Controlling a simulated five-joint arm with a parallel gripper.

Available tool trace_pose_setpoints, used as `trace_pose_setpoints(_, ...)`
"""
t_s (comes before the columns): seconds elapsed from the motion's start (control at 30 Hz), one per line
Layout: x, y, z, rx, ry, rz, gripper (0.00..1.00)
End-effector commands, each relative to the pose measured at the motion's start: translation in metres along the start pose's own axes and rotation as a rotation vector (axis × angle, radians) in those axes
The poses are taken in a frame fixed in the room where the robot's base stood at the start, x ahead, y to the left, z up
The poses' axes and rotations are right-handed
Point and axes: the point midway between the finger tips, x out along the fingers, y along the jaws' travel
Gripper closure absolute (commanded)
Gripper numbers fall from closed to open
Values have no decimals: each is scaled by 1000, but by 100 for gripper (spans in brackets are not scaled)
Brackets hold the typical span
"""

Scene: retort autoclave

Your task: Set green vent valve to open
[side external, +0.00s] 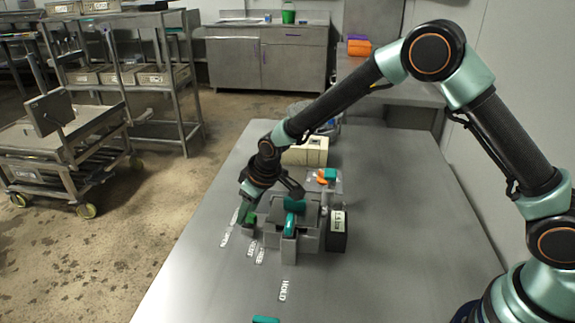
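The small autoclave (310,228) is a grey blocky unit on the metal table, with teal handles (290,224) on its top and front. A small green part (250,217), which looks like the green vent valve, sits at its left side, partly hidden by my gripper. My gripper (266,202) points down over the left side of the unit, close to the green part. Its two fingers look spread apart, with nothing seen between them. Whether a finger touches the valve, and how the valve is turned, I cannot tell.
White labels (224,239) lie on the table left of the unit; another, reading HOLD (283,290), lies in front. An orange and teal part (328,176) and a beige box (306,152) stand behind. A teal piece (266,320) shows at the bottom edge. The table's right is clear.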

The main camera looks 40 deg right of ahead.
Motion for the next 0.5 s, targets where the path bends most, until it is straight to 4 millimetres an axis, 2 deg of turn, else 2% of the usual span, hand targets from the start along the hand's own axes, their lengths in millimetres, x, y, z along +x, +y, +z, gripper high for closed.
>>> trace_pose_setpoints(0.33, -3, 0, 0, 1, 0, 0, 51)
trace_pose_setpoints(0.5, -23, 0, -1, 1, 3, 0, 51)
